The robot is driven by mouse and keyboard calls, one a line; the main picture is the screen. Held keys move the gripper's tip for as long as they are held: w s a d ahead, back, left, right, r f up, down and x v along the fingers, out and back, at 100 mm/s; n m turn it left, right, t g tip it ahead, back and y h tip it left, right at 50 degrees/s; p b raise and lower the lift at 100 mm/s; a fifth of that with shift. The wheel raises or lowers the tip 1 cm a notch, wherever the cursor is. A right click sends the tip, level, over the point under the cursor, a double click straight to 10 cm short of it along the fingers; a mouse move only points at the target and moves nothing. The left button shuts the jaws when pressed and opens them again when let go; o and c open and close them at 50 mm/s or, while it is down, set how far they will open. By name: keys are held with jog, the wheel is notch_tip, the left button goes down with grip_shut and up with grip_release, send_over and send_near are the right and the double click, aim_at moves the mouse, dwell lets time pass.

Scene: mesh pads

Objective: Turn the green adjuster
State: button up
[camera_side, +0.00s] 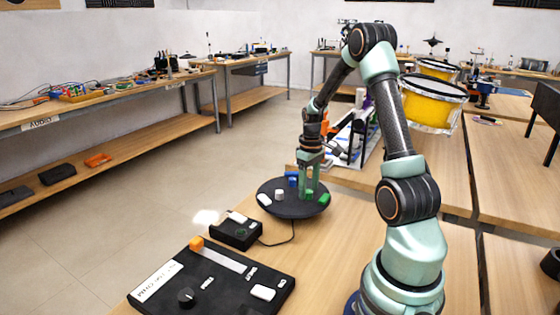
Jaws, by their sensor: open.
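A small dark green knob (241,233) sits on the top of a small black box (228,238), beside a white piece (237,217). My gripper (309,191) points down over a round black disc (275,212), to the right of and behind that box. Its jaws are open. A green block (323,200) lies on the disc just right of the fingertips, and another green piece shows close to them. I cannot tell whether the fingers touch either piece. The knob is clear of my gripper.
The disc also carries blue and white pieces (265,199). A cable (285,240) runs from the small box. A larger black panel (212,284) with an orange slider (196,243) and a dial (186,297) lies in front. Yellow drums (432,105) stand behind my arm.

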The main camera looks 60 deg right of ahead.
jog(key=shift+f, duration=0.4)
jog(key=shift+c, duration=0.4)
grip_shut()
jog(key=shift+m, duration=0.3)
jog(key=m, duration=0.5)
jog(key=shift+m, duration=0.3)
jog(key=m, duration=0.5)
jog(key=shift+m, duration=0.4)
